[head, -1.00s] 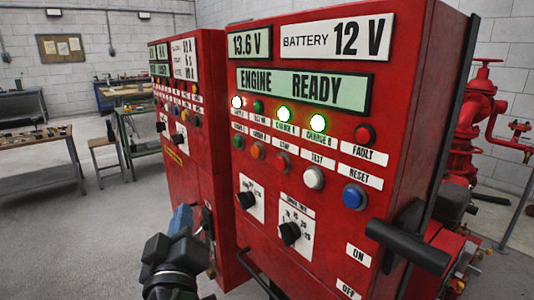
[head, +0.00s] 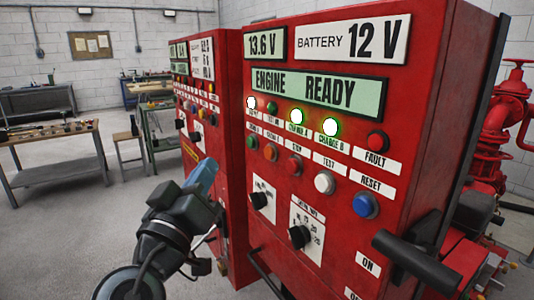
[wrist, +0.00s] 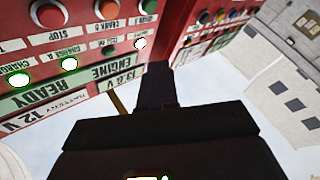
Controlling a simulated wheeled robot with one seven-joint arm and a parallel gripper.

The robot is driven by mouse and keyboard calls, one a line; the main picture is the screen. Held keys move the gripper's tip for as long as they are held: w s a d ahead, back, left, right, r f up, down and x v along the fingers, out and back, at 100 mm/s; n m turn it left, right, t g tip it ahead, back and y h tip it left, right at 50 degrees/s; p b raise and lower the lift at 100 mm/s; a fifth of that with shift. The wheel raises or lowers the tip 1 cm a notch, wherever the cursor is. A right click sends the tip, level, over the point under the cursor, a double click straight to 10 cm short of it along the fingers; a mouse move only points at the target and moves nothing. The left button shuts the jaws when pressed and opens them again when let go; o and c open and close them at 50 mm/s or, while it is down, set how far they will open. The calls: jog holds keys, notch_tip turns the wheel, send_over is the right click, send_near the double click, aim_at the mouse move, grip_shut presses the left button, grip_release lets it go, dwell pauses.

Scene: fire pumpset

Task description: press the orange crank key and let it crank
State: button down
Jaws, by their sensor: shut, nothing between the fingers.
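The orange crank key (head: 270,152) is a round button on the red front panel. It sits between a green button (head: 251,142) and a red one (head: 294,165). In the wrist view the orange key (wrist: 107,8) shows upside down at the top edge, partly cut off. My gripper (head: 203,175) is shut and empty. It is left of the panel in the head view, apart from the key, with its blue-grey tip pointing up. In the wrist view the dark shut fingers (wrist: 157,85) point between the two panels.
The display reads ENGINE READY (head: 318,88), with lit lamps below it. A white button (head: 324,182), a blue button (head: 365,205) and black knobs (head: 299,237) share the panel. A second red cabinet (head: 210,110) stands behind to the left. Workbenches (head: 55,138) stand farther left.

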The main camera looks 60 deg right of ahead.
aim_at(269, 153)
jog(key=s+d+p, duration=0.1)
jog(key=s+d, duration=0.2)
jog(key=d, duration=0.4)
jog(key=shift+d+p, duration=0.35)
jog(key=shift+s+d, duration=0.1)
jog(key=shift+d, duration=0.05)
dwell(1.7)
jog(key=shift+s+d, duration=0.1)
jog(key=shift+d, duration=0.35)
jog(key=shift+s+d+b, duration=0.1)
jog(key=shift+d+b, duration=0.3)
dwell(0.7)
jog(key=shift+a, duration=0.1)
jog(key=shift+w+a+b, duration=0.3)
jog(key=shift+a+b, duration=0.15)
jog(key=shift+a, duration=0.25)
